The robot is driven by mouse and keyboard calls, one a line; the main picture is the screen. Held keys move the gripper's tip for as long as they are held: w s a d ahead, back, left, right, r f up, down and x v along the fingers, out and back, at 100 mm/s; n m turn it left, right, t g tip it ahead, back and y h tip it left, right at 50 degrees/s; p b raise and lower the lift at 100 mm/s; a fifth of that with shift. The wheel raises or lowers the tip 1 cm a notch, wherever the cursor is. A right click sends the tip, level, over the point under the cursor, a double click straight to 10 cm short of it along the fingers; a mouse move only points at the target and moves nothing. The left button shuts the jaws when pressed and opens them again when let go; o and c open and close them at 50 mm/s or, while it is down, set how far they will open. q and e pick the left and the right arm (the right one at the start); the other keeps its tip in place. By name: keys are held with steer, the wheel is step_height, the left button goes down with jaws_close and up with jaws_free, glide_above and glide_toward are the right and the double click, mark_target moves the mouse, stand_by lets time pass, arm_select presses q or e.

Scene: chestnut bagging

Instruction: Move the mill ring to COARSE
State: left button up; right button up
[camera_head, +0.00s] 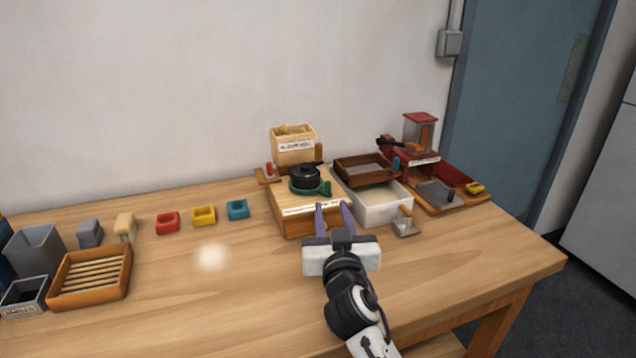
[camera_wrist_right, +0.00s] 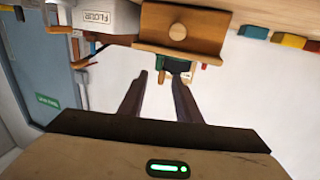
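The mill is a wooden box (camera_head: 300,221) with a label strip on its front edge and a black part (camera_head: 304,176) on top. A green ring with a short handle (camera_head: 325,188) sits around the base of the black part. Green also shows in the wrist view (camera_wrist_right: 177,66), just beyond the fingertips. My right gripper (camera_head: 333,206) is in front of the mill, its fingers apart and pointing at it. Nothing is between the fingers in the wrist view (camera_wrist_right: 158,80). The ring's setting marks are too small to read. My left gripper is not in view.
A labelled wooden hopper (camera_head: 294,148) stands behind the mill. A white bin (camera_head: 377,207) with a brown sieve tray (camera_head: 364,171) is close on its right, then a red machine (camera_head: 420,140). Coloured blocks (camera_head: 204,215) and a slatted tray (camera_head: 90,277) lie left. The front table is clear.

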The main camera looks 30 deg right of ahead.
mark_target(328, 188)
steer(key=p+x, duration=0.1)
steer(key=x, duration=0.8)
steer(key=shift+d, duration=0.2)
jaws_close()
